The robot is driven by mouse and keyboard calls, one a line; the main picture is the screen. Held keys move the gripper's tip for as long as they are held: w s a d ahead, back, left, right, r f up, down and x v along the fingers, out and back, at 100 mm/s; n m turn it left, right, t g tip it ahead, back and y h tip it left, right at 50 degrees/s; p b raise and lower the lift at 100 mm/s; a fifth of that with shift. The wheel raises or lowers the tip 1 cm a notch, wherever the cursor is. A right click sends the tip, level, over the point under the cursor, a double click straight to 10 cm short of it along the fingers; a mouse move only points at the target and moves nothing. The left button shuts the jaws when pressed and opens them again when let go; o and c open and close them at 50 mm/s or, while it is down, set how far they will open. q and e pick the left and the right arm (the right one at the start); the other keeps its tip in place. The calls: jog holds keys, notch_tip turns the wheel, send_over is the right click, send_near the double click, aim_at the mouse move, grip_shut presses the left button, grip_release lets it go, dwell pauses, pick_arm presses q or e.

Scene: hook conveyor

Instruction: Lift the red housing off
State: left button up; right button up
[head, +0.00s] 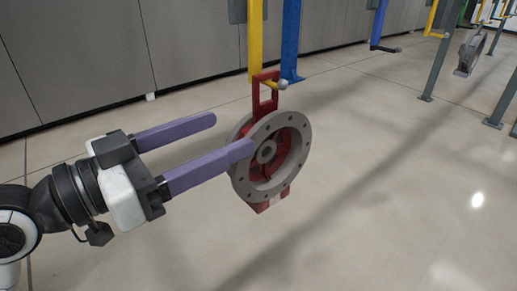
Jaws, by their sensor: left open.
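The red housing (264,93) hangs upright from a small hook (282,84) at the bottom of a yellow hanger. Its red frame loop sits at the hook, and a grey round flange (302,152) with bolt holes faces me. Red also shows inside the ring and at the bottom. My left gripper (233,134) is open, with two long purple fingers pointing right at the housing. The nearer finger's tip overlaps the flange's left side in the picture; I cannot tell whether it touches. The farther finger ends left of the housing. My right gripper is not in view.
A yellow hanger (255,40) and a blue post (291,40) stand above and behind the housing. Another blue hanger (378,22) has an empty dark hook. A grey part (468,55) hangs at the far right near grey posts (437,60). The floor around is clear.

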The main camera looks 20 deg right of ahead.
aim_at(255, 123)
pick_arm(q)
jog(key=d, duration=0.2)
jog(key=shift+w+d+r, duration=0.1)
jog(key=shift+d+r, duration=0.1)
jog(key=shift+d, duration=0.2)
jog(key=shift+s+f+p+x, duration=0.1)
jog(key=shift+p+x, duration=0.1)
jog(key=shift+x, duration=0.8)
jog(key=shift+s+f+p+x, duration=0.1)
jog(key=shift+p+x, duration=0.05)
jog(key=shift+x, duration=0.85)
jog(key=shift+s+f+p+x, duration=0.1)
jog(key=shift+s+p+x, duration=0.1)
jog(key=shift+x, duration=0.8)
jog(key=shift+d, duration=0.1)
grip_shut()
jog(key=shift+w+r, duration=0.1)
jog(key=shift+r, duration=0.3)
